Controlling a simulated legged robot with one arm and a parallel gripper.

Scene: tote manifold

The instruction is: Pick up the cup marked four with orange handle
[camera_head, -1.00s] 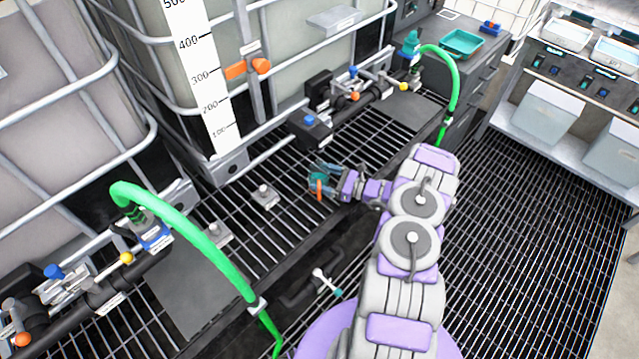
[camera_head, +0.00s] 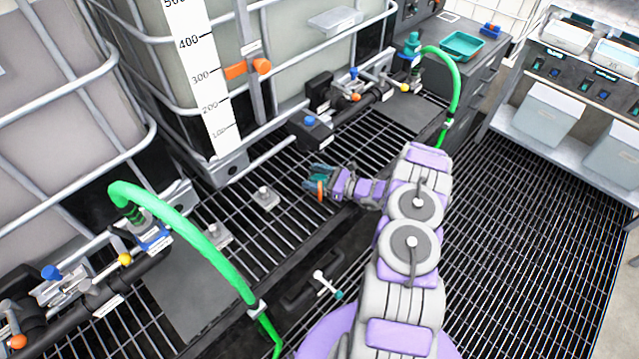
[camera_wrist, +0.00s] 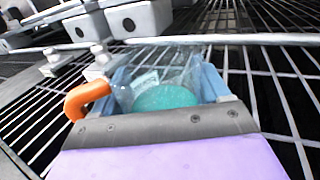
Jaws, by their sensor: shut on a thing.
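A clear cup (camera_wrist: 170,78) with an orange handle (camera_wrist: 84,100) and a teal-green bottom or content is between the blue-grey fingers of my gripper (camera_wrist: 170,85) in the wrist view. The handle sticks out to the left. A light label shows on the cup's side, but I cannot read its mark. In the head view my gripper (camera_head: 319,184) is shut on the cup, above the metal grating in front of the large tank. The orange handle shows there too (camera_head: 320,191). My gripper hides part of the cup.
Black valves and pipes (camera_head: 316,130) stand behind the gripper. Small metal blocks (camera_head: 265,198) sit on the grating to the left. Green hoses arch at left (camera_head: 200,235) and right (camera_head: 455,85). A teal tray (camera_head: 462,45) is on the counter at the back.

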